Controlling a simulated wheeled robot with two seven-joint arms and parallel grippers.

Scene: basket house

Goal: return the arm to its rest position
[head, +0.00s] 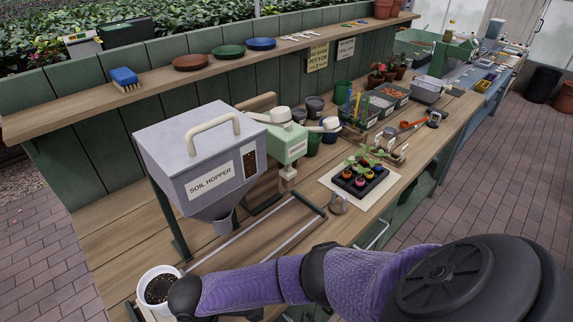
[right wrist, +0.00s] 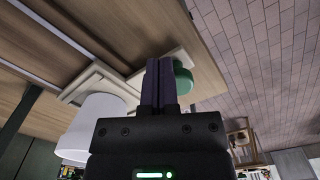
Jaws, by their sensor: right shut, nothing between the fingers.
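My right arm (head: 245,285), with purple sleeves and dark joints, reaches from the lower right of the head view across to the lower left. Its dark end part lies just right of a white pot of dark soil (head: 158,287); the fingers cannot be made out there. In the right wrist view my right gripper (right wrist: 160,85) is shut with nothing between its fingers. A white pot (right wrist: 92,130) shows left of the fingers, apart from them. A round green thing (right wrist: 184,80) shows partly behind them. My left gripper is not in view.
A grey soil hopper (head: 185,155) and a pale green machine (head: 287,143) stand on the wooden bench (head: 115,235). A tray of small potted plants (head: 360,182) lies right of them. A shelf (head: 180,72) runs along the back. Brick floor (head: 470,170) is open to the right.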

